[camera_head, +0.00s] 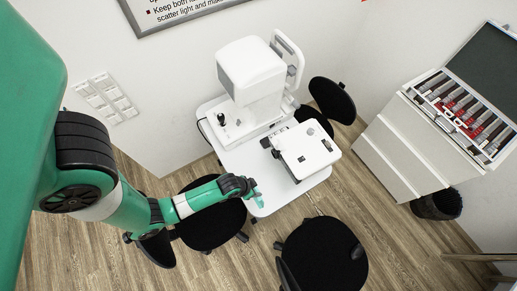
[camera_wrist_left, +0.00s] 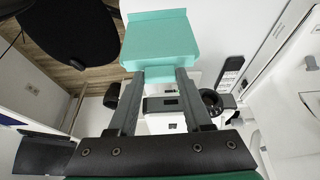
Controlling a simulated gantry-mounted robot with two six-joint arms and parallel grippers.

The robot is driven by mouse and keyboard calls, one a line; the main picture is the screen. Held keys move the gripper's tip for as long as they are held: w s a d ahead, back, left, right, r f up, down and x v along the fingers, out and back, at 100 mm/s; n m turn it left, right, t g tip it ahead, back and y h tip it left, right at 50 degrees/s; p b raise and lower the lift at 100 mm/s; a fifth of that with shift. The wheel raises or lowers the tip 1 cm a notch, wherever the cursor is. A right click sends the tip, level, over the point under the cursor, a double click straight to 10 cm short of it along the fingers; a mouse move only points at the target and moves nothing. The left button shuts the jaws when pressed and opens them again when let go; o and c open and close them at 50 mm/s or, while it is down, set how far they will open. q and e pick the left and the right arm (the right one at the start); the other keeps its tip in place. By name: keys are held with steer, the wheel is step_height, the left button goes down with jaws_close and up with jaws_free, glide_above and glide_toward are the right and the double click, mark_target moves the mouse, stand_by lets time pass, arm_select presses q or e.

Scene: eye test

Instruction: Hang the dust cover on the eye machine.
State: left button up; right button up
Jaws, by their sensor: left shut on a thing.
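The teal dust cover (camera_wrist_left: 160,42) is a small boxy piece with a flat face, in the left wrist view. My left gripper (camera_wrist_left: 165,78) is shut on its near edge. In the head view the gripper (camera_head: 247,188) is at the table's near left edge, and a small part of the cover (camera_head: 258,199) shows at its fingertips. A tall white eye machine (camera_head: 251,70) with a screen and joystick stands at the back of the white table (camera_head: 243,160). A lower white device (camera_head: 306,149) stands at the table's right. The gripper is apart from both. My right gripper is out of view.
Black stools (camera_head: 325,255) stand around the table, one partly under my left arm. A white cabinet (camera_head: 398,150) at the right bears an open lens case (camera_head: 466,110). A black bin (camera_head: 437,205) stands beside it. The table's front left part is bare.

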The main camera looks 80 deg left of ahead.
arm_select(q)
steer(key=s+a+b+x, duration=0.1)
steer(key=x, duration=0.7)
steer(key=shift+a, duration=0.3)
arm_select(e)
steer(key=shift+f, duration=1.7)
arm_select(q)
steer(key=shift+f+b, duration=0.1)
steer(key=shift+b, duration=0.2)
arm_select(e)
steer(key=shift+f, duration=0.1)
arm_select(q)
steer(key=o, duration=1)
